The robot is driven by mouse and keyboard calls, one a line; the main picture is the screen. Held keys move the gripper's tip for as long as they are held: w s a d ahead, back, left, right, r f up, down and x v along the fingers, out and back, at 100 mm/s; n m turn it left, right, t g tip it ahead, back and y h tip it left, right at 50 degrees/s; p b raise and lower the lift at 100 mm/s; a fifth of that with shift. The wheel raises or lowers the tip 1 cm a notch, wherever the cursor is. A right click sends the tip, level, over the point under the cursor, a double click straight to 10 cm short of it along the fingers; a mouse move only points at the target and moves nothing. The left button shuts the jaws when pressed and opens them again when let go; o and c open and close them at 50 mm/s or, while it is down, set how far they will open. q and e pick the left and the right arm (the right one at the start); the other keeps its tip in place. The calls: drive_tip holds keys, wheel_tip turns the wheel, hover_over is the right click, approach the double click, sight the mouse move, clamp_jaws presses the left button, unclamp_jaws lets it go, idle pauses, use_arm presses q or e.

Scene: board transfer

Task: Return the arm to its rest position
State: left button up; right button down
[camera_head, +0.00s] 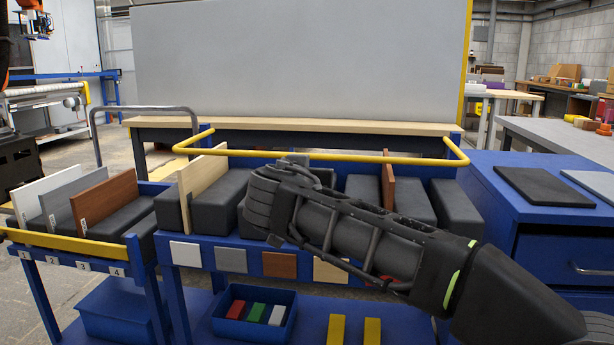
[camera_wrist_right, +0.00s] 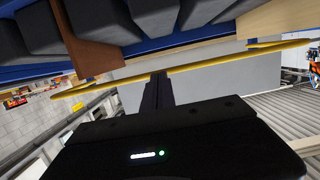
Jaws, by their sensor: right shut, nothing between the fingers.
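My right arm (camera_head: 345,230) reaches in from the lower right of the head view and crosses in front of the centre rack. Its gripper is hard to make out there. In the right wrist view the right gripper (camera_wrist_right: 158,90) is shut and empty, its dark fingers together. A brown board (camera_wrist_right: 92,42) and a yellow rail (camera_wrist_right: 200,70) show beyond it, apart from the fingers as far as I can tell. My left gripper is not in view.
The left numbered rack holds white (camera_head: 45,194), grey (camera_head: 62,205) and brown (camera_head: 105,198) boards. A light wood board (camera_head: 203,172) and a brown board (camera_head: 388,180) stand between dark blocks. A yellow rail (camera_head: 300,155) surrounds the centre rack. A blue cabinet (camera_head: 560,235) stands right.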

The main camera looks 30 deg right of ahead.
idle(0.3)
